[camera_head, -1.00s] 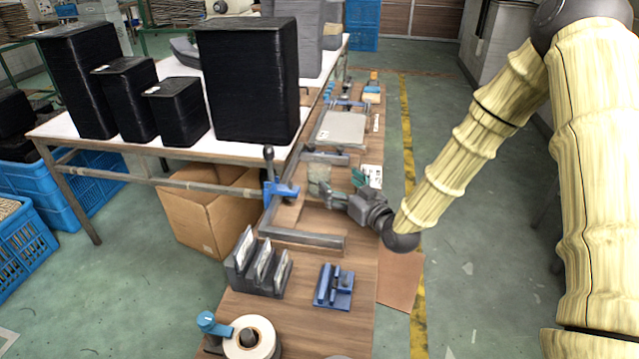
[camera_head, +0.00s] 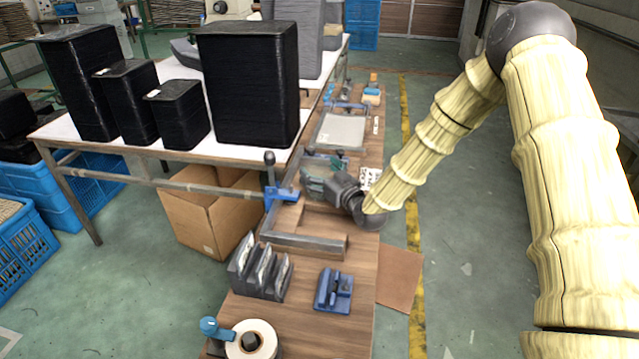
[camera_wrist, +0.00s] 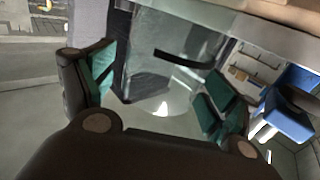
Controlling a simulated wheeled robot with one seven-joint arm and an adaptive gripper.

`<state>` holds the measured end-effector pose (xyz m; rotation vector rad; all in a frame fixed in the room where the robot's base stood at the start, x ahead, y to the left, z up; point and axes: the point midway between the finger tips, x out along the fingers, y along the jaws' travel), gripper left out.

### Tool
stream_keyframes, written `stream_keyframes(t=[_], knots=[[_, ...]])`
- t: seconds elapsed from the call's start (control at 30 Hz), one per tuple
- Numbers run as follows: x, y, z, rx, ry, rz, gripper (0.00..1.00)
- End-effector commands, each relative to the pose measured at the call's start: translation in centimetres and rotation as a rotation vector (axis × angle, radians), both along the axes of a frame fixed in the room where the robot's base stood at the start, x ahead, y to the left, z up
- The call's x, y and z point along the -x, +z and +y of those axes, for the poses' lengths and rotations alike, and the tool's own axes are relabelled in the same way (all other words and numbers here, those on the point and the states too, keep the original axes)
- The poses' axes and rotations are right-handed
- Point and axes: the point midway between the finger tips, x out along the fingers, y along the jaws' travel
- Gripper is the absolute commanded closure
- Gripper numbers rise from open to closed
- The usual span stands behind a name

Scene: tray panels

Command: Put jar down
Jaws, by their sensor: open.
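My gripper (camera_head: 326,178) is over the narrow wooden bench, beside the edge of the white table. In the wrist view my gripper (camera_wrist: 155,82) has its two teal-padded fingers spread wide apart. A clear glass jar (camera_wrist: 160,104) appears between the fingers, with a bright glint low on it. Gaps seem to show between the jar and the pads. The jar is hard to make out in the head view, where the gripper and a greenish patch overlap. I cannot tell from the frames whether its base rests on the bench.
A blue clamp (camera_head: 281,193) stands close to my gripper on the left. A grey flat panel (camera_head: 340,131) lies behind it. A dark slotted holder (camera_head: 260,272), a blue fixture (camera_head: 334,291) and a tape roll (camera_head: 251,341) stand nearer. Black wrapped blocks (camera_head: 247,85) stand on the white table.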

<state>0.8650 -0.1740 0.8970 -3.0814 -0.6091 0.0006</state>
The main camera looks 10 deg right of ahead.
Motion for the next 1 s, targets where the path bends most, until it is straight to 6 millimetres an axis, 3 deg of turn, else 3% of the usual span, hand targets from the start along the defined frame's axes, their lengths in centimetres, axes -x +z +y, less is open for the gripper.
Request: stream_keyframes(t=[0.2, 0.6, 0.63, 0.67, 1.0], knots=[[-0.06, -0.03, 0.01, 0.000, 0.000, 0.000, 0.13], [-0.04, -0.03, 0.00, 0.000, 0.000, 0.000, 0.86], [-0.06, 0.03, 0.00, 0.001, 0.000, -0.001, 0.86], [-0.07, 0.03, 0.00, 0.001, 0.000, -0.001, 0.93], [-0.07, 0.61, 0.01, 0.000, 0.000, -0.002, 0.93]])
